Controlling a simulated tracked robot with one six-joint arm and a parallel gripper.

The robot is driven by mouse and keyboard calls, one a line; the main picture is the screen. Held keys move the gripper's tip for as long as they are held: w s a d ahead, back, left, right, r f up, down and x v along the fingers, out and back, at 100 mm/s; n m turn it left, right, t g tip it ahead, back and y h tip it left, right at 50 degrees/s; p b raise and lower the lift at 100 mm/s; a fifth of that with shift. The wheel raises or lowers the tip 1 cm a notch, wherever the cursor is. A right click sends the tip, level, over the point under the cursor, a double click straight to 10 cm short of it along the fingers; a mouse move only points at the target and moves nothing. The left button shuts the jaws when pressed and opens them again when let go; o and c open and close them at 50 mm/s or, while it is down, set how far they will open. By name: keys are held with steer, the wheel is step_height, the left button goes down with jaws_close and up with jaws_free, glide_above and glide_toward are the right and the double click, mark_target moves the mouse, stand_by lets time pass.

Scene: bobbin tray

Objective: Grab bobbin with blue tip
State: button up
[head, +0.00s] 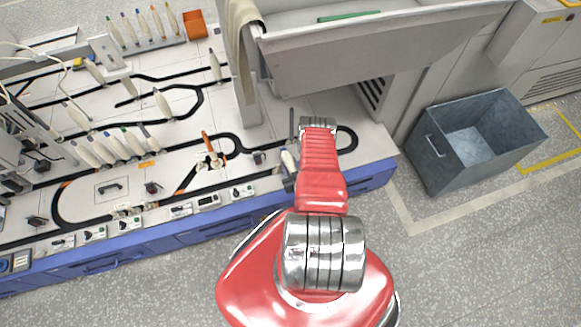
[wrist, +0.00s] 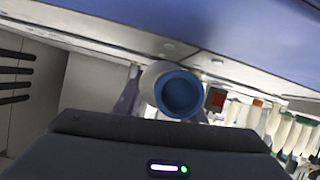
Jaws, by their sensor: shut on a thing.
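A bobbin with a blue end (wrist: 181,93) is close in front of the camera in the wrist view, its round blue face turned toward me. In the head view a pale bobbin (head: 287,160) shows beside my red arm, near the bench's front right part; its tip colour is hard to make out there. My gripper (head: 290,168) is shut on this bobbin. The jaws are partly hidden behind the gripper body and the bobbin in the wrist view, and by the arm in the head view.
Several pale bobbins stand in a row on the bench (head: 118,147), more in a rack at the back left (head: 146,25) beside an orange box (head: 195,25). A grey tray (head: 370,55) rises behind my arm. A metal bin (head: 432,165) stands on the floor at right.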

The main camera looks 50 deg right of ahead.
mark_target(290, 163)
step_height(290, 163, up, 9)
steer(key=shift+f, duration=0.1)
stand_by(0.4)
stand_by(0.5)
